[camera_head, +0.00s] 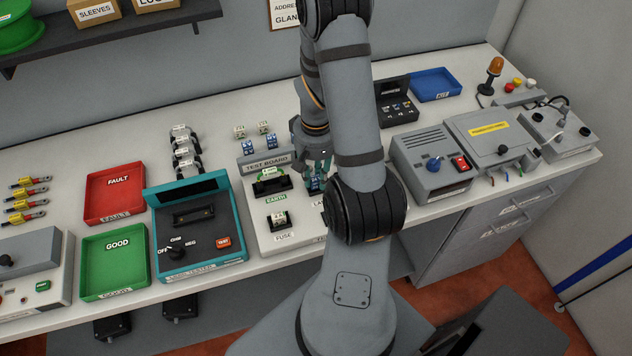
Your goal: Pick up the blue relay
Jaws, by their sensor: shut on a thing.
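A blue relay (314,186) stands at the right part of the test board (262,217), partly hidden by my gripper and arm. My gripper (318,170) points down over it and is shut on it. The fingertips are small in this view, and I cannot tell whether the relay is seated in the board or lifted. Two more blue relays (248,147) stand on the bench behind the board, with two pale relays just behind them.
A teal tester (197,228), a green GOOD tray (115,262) and a red FAULT tray (114,193) stand to the left. A blue tray (436,84) lies at the back right. Grey boxes (430,160) stand to the right of my arm.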

